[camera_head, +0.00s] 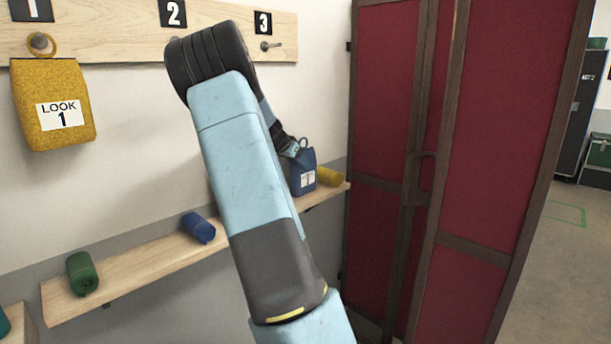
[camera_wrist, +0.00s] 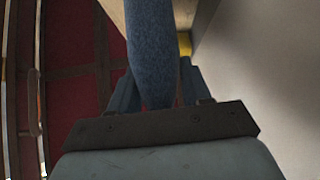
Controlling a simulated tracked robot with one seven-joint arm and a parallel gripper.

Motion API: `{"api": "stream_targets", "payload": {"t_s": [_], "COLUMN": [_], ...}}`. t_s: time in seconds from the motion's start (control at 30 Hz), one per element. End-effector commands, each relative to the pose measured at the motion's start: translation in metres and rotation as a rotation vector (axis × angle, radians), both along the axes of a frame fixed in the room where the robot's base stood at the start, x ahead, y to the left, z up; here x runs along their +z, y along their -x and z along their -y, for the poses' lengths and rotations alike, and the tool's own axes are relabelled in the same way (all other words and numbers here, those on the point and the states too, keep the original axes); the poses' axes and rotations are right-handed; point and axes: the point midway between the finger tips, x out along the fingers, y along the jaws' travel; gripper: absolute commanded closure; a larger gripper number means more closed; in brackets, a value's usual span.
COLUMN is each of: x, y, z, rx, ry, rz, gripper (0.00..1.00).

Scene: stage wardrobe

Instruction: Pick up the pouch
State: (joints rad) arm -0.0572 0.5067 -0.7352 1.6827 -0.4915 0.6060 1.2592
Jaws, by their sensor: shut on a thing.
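A dark blue pouch (camera_head: 301,180) with a white label and a ring on top is at the right end of the wall shelf, just beyond my arm. My gripper (camera_head: 295,150) is at its upper left side, partly hidden by my own arm. In the wrist view the blue denim-like cloth of the pouch (camera_wrist: 153,40) runs between the two fingers of my gripper (camera_wrist: 158,88), which are shut on it. I cannot tell whether the pouch's bottom touches the shelf. A yellow pouch (camera_head: 55,95) labelled LOOK 1 hangs from the peg under number 1.
The wooden shelf (camera_head: 130,268) holds a green roll (camera_head: 82,273), a blue roll (camera_head: 198,228) and a yellow roll (camera_head: 329,176) beside the blue pouch. Hook 3 (camera_head: 270,46) is empty. A red folding screen (camera_head: 385,120) stands close on the right.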

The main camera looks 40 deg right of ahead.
Motion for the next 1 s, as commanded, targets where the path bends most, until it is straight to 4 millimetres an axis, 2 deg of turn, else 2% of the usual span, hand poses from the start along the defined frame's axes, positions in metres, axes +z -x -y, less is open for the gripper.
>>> {"api": "stream_targets", "payload": {"t_s": [0.03,0.23,0.63,0.83,1.0], "x": [0.000,0.000,0.005,0.034,0.064], "y": [0.000,0.000,0.000,0.000,0.024], "z": [0.000,0.000,0.000,0.000,-0.012], "rx": [-0.001,-0.001,-0.001,0.001,0.002], "ry": [0.000,-0.001,0.000,0.002,-0.001], "rz": [-0.001,-0.001,0.001,0.004,0.005], "gripper": [0.80,0.99,1.00,1.00,1.00]}}
